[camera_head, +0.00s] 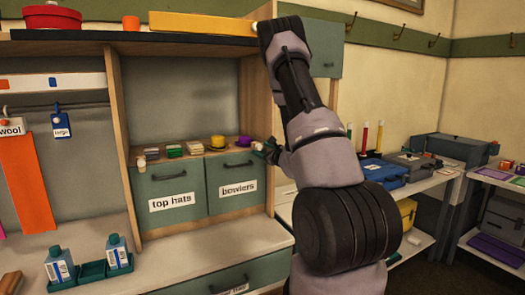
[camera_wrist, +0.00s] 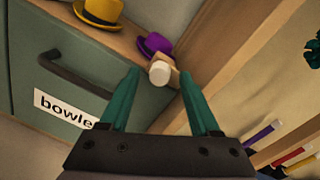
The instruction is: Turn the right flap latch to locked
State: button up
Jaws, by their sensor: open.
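The right flap (camera_head: 237,181) is a grey-green panel labelled "bowlers" with a dark handle; it looks closed. Its latch (camera_wrist: 160,73), a pale round knob with a tan piece behind it, sits at the flap's upper right corner in the wrist view. It also shows small in the head view (camera_head: 257,146). My gripper (camera_wrist: 159,76) has its two teal fingers open, one on each side of the knob, with visible gaps. Whether the fingertips reach as deep as the knob is unclear. In the head view my gripper (camera_head: 270,151) is small and partly hidden by my arm.
The left flap (camera_head: 169,197), labelled "top hats", has its own pale knob (camera_head: 140,163). A yellow hat (camera_wrist: 103,12) and a purple hat (camera_wrist: 153,45) sit on the shelf just above the right flap. A wooden upright (camera_wrist: 222,60) stands close to the right of the latch.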

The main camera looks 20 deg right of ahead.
grip_shut()
jog(key=m, duration=0.4)
jog(key=shift+m, duration=0.4)
jog(key=m, duration=0.4)
jog(key=shift+f+m+t, duration=0.1)
jog(key=shift+m+t, duration=0.2)
jog(key=shift+m, duration=0.1)
jog(key=m, duration=0.4)
jog(key=shift+a+m+h, duration=0.1)
jog(key=shift+m+h, duration=0.2)
jog(key=shift+h, duration=0.1)
jog(key=shift+m, duration=2.1)
